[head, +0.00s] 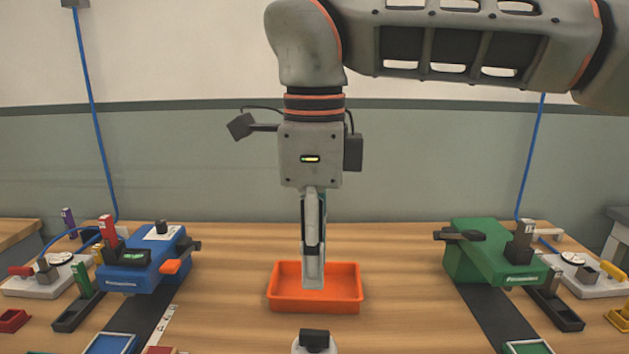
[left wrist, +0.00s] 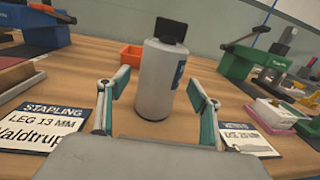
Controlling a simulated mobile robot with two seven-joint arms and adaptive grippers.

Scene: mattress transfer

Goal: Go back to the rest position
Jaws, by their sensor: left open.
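My right gripper (head: 313,285) points straight down at the orange tray (head: 315,303) in the head view. It shows edge-on, so its opening is hidden, and I see nothing held in it. My left gripper (left wrist: 158,95) shows only in the left wrist view. Its two fingers are spread apart, with a gap on each side of a white bottle with a black cap (left wrist: 161,75). The bottle stands upright on the table, between or just beyond the fingertips. Its top also shows at the bottom edge of the head view (head: 314,342).
A blue stapler-like device (head: 142,265) stands at left and a green one (head: 492,255) at right, each beside a dark strip. Small tools and bins crowd both sides. A "STAPLING" label card (left wrist: 45,125) lies left of my left gripper. Table around the orange tray is clear.

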